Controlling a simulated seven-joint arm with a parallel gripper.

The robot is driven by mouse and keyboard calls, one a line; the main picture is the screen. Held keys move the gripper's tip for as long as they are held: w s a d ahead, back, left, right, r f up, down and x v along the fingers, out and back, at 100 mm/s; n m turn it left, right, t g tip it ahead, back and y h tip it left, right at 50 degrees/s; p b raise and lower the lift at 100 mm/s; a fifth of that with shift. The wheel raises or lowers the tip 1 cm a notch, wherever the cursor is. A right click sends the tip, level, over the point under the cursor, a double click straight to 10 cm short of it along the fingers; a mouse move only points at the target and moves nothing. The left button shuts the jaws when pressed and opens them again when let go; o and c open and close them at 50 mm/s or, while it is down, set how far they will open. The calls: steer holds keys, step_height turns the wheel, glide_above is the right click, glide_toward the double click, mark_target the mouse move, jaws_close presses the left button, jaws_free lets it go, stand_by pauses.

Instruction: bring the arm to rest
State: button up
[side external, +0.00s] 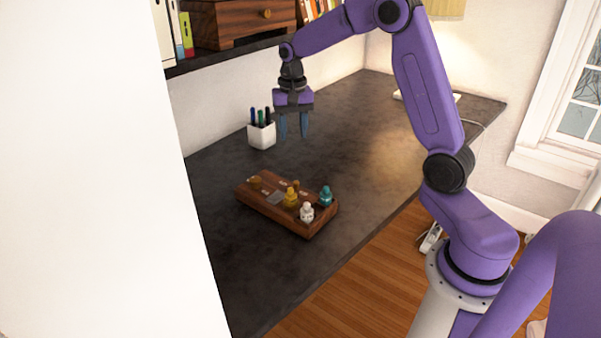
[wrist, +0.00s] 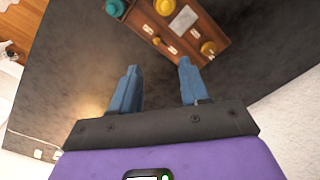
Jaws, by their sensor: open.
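My gripper (side external: 293,126) is purple and black with two blue fingers pointing down, and it hangs above the dark desk (side external: 350,150). In the wrist view my gripper (wrist: 156,88) has its fingers apart with nothing between them. A wooden tray (side external: 265,211) lies on the desk below and in front of my gripper, apart from it. The wooden tray also shows in the wrist view (wrist: 152,38), beyond the fingertips.
A white pen cup (side external: 262,135) with several pens stands close to the left of my gripper in the side view. A shelf with a wooden drawer box (side external: 240,22) and books is above the desk at the back. The desk's right part is mostly clear.

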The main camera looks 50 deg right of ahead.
steer(key=s+a+r+n, duration=0.2)
steer(key=s+a+n, duration=0.8)
steer(key=s+a, duration=0.45)
steer(key=s+a+f+n, duration=0.1)
steer(key=s+n, duration=0.9)
steer(key=s, duration=0.9)
steer(key=shift+a+n, duration=0.25)
steer(key=shift+n, duration=0.05)
